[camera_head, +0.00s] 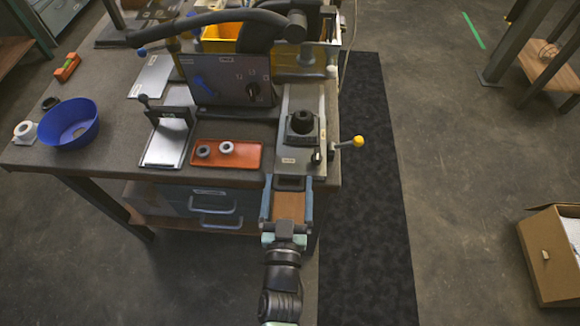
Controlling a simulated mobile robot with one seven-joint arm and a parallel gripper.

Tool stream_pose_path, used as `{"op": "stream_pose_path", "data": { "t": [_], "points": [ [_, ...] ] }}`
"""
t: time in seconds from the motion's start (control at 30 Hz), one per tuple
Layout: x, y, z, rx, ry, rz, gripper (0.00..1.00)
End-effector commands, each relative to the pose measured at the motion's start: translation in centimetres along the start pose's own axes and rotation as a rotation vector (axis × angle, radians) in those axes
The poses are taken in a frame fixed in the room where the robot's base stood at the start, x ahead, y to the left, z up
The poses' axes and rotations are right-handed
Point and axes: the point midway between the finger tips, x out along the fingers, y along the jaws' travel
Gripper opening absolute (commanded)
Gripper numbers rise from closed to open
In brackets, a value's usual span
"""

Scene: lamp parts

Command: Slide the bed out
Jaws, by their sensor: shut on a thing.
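The bed seems to be the long light-grey slab (290,157) at the table's front right. It carries a black round fixture (302,122) and a small dark knob. My gripper (290,184) reaches up from the bottom of the picture. Its two blue-grey fingers lie on either side of the slab's near end, at the table's front edge, and are shut on it. The exact contact is too small to make out. The slab still lies on the table under the machine's dark arm (225,20).
A yellow-knobbed lever (357,142) sticks out to the slab's right. An orange tray (226,154) with two rings, a control box (228,80) and a blue bowl (69,124) stand left. A dark floor mat (370,220) lies clear; a carton (553,255) stands far right.

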Motion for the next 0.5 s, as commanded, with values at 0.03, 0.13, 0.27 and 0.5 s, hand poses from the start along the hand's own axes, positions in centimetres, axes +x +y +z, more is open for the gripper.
{"op": "stream_pose_path", "data": {
  "t": [0.03,0.13,0.27,0.5],
  "points": [
    [-0.8,-0.5,0.0,0.002,-0.005,-0.011,0.00],
    [-2.0,-0.5,-0.1,0.002,-0.003,-0.011,0.00],
    [-3.1,-0.6,-0.1,0.003,-0.002,-0.012,0.00],
    [-3.8,-0.6,0.0,0.003,-0.001,-0.012,0.00]
  ]
}}
